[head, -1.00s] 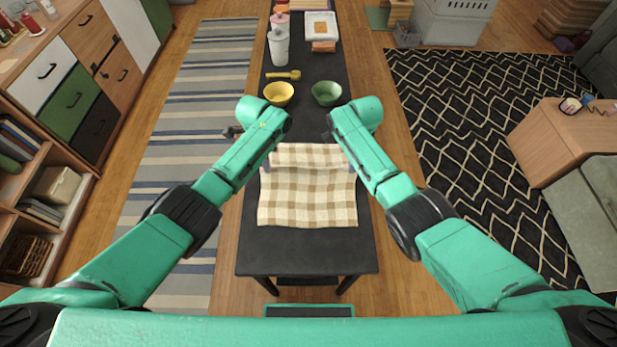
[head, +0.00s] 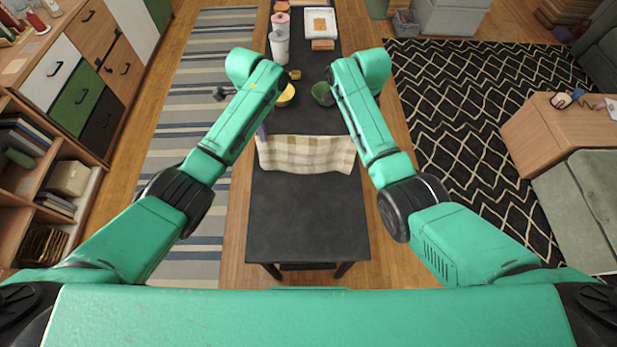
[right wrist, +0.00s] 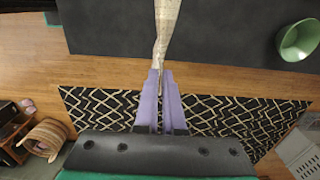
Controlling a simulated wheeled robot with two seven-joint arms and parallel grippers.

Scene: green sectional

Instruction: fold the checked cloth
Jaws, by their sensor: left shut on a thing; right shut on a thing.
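The cream-and-tan checked cloth (head: 306,155) hangs as a short, wide band between my two arms in the head view, over the dark table. My left gripper (head: 262,134) is shut at the cloth's left upper corner; only a small purple part of its fingers shows. My right gripper is hidden behind its arm in the head view. In the right wrist view my right gripper (right wrist: 160,88) has its purple fingers shut on the cloth's edge (right wrist: 167,28), which is seen nearly edge-on. How much cloth touches the table is unclear.
The dark table (head: 306,220) is bare in front of the cloth. Beyond it stand a green bowl (head: 323,94), a yellow bowl (head: 286,95), a white canister (head: 279,48) and a tray (head: 320,22). The green bowl also shows in the right wrist view (right wrist: 298,42).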

